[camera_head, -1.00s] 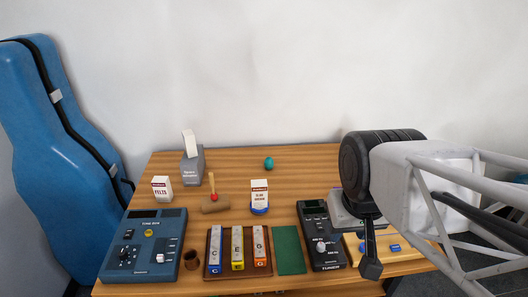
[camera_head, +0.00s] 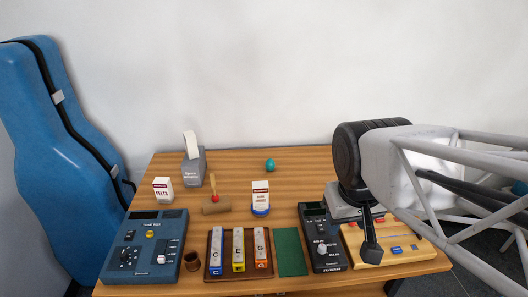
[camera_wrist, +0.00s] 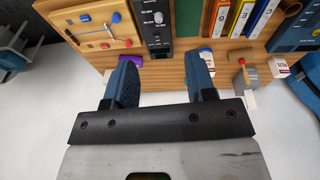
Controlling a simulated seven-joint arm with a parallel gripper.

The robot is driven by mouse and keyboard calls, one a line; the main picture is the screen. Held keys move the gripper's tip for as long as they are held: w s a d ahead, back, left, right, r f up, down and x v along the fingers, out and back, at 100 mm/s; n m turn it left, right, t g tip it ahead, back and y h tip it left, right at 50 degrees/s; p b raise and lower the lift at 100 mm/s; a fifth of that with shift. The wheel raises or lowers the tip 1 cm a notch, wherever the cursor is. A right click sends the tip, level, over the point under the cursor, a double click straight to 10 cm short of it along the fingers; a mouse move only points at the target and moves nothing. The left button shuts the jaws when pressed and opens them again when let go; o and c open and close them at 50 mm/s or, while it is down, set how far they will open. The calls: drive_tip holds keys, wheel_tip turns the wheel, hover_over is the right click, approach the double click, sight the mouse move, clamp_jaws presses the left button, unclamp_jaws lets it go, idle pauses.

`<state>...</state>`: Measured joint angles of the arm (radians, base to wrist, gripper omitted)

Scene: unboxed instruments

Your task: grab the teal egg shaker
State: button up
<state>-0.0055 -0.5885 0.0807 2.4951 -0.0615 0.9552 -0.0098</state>
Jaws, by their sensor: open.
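In the head view my gripper (camera_head: 370,252) is at the right, above the right part of the table, well to the right of and nearer than the egg.
A white-and-blue box (camera_head: 260,196) stands in front of the egg. A grey tissue-like box (camera_head: 194,168) stands to its left. The tuner (camera_head: 319,237), chime bars (camera_head: 238,250) and blue tone box (camera_head: 145,245) line the front. The table around the egg is clear.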

drive_tip(key=w+n+g+h, duration=0.2)
drive_tip(key=w+n+h, duration=0.25)
drive_tip(key=w, duration=1.25)
drive_tip(key=n+t+h, duration=0.1)
drive_tip(key=n+h, duration=0.4)
drive_tip(key=n, duration=0.6)
hover_over(270, 165)
drive_tip(key=s+d, duration=0.1)
drive_tip(key=s, duration=1.1)
wheel_tip(270, 165, down, 15)
drive_tip(key=w+a+f+n+t+h, duration=0.1)
drive_tip(key=w+a+f, duration=0.1)
drive_tip(key=w+f, duration=0.1)
drive_tip(key=w+a+f+n+t, duration=0.1)
drive_tip(key=w+a+f+n, duration=0.1)
drive_tip(key=f, duration=0.4)
drive_tip(key=w+a+f+n+t+h, duration=0.1)
drive_tip(key=w+a+f+n, duration=0.1)
drive_tip(key=w, duration=0.4)
drive_tip(key=shift+w+a+f+h, duration=0.1)
drive_tip(key=shift+a+f+h, duration=0.1)
drive_tip(key=shift+a+f, duration=0.35)
drive_tip(key=shift+w+a+f+h, duration=0.15)
drive_tip(key=shift+a+f, duration=0.15)
drive_tip(key=shift+f, duration=0.35)
drive_tip(key=shift+s, duration=0.1)
drive_tip(key=shift+x, duration=1.3)
drive_tip(key=shift+x, duration=2.6)
